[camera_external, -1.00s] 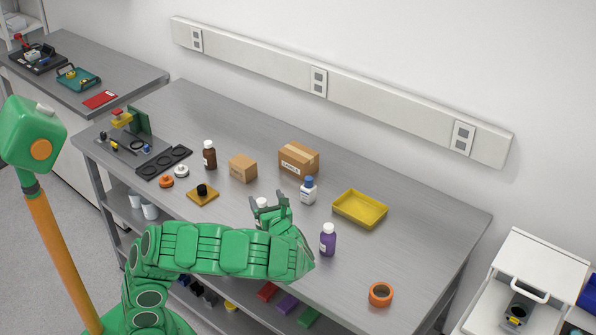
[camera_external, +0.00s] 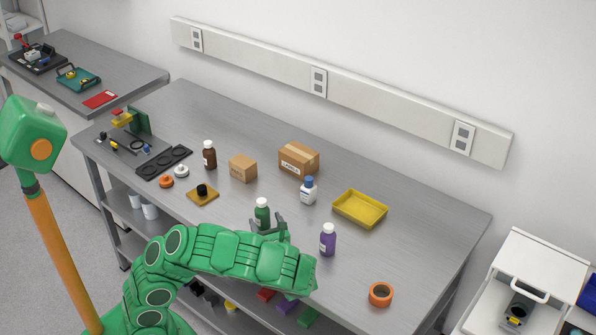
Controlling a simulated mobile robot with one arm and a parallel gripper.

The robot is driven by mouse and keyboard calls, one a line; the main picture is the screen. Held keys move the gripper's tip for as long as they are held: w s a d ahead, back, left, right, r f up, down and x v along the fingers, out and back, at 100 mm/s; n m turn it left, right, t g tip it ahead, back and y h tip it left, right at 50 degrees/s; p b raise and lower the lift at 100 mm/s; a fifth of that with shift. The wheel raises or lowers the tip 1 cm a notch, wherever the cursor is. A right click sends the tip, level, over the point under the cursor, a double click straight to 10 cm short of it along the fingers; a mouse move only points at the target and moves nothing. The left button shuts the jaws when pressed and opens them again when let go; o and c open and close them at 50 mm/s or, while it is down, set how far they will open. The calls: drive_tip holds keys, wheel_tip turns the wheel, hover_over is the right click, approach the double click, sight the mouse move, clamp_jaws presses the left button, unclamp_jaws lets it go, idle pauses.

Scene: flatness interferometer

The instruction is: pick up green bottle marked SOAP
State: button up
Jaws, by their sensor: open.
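A green bottle (camera_external: 262,214) with a white cap stands upright on the grey bench, near the middle of the front half. Any marking on it is too small to read. My gripper (camera_external: 267,225) is open at the bottle's lower part, on the near side. The bottle's base is hidden behind my gripper. I cannot tell whether the fingers touch the bottle or are around it.
A purple bottle (camera_external: 328,240) stands close to the right. A white bottle with a blue cap (camera_external: 308,190) stands behind. A yellow tray (camera_external: 360,209), cardboard boxes (camera_external: 299,159) and an orange tape roll (camera_external: 381,294) are also on the bench (camera_external: 420,225).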

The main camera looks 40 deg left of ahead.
sight(261, 211)
drive_tip(key=shift+x, duration=2.9)
drive_tip(key=c, duration=1.1)
drive_tip(key=shift+r, duration=0.15)
drive_tip(key=shift+c, duration=0.2)
